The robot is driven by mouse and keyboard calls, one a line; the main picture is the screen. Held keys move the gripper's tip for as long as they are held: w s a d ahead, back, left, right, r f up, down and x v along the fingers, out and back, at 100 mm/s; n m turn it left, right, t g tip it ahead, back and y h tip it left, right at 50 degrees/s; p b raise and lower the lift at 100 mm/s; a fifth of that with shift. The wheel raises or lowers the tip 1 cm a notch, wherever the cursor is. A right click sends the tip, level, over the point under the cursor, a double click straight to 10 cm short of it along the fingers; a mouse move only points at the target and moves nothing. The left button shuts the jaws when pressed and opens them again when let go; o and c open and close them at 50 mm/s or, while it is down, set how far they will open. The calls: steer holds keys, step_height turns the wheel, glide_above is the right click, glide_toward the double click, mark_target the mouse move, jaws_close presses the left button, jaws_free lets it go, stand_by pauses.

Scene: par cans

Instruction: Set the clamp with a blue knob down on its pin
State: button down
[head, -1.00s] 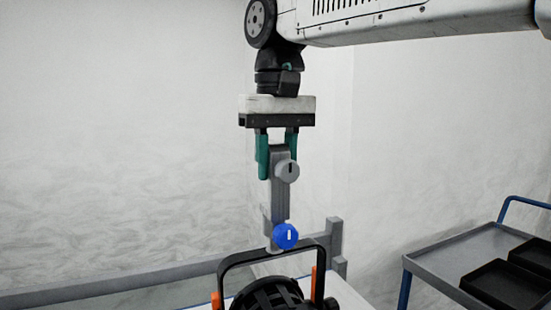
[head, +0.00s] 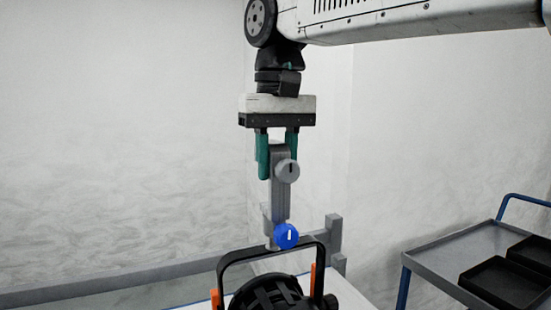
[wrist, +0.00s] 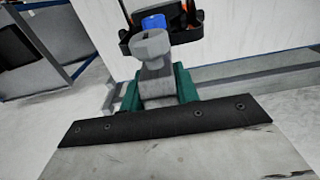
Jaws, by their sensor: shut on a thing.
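The grey clamp (head: 280,195) hangs upright below my gripper (head: 277,160), which is shut on its upper part with green fingers on both sides. Its blue knob (head: 286,236) is at the lower end, just at the top bar of the black yoke (head: 240,254) of a par can (head: 270,293). I cannot tell whether the clamp touches the yoke. The pin is hidden. In the wrist view the clamp (wrist: 152,50) sits between the fingers, with the blue knob (wrist: 153,21) beyond it, in front of the yoke.
A grey rail (head: 130,280) with a post (head: 334,240) runs behind the par can. The par can is over a white surface (head: 350,296). At right stands a grey cart (head: 440,262) with black trays (head: 500,283) and a blue handle. The space left of the clamp is clear.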

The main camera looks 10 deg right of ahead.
steer(key=shift+f, duration=1.05)
steer(key=shift+c, duration=2)
jaws_free()
steer(key=shift+r, duration=0.1)
steer(key=shift+s+r, duration=0.2)
steer(key=shift+r, duration=5.15)
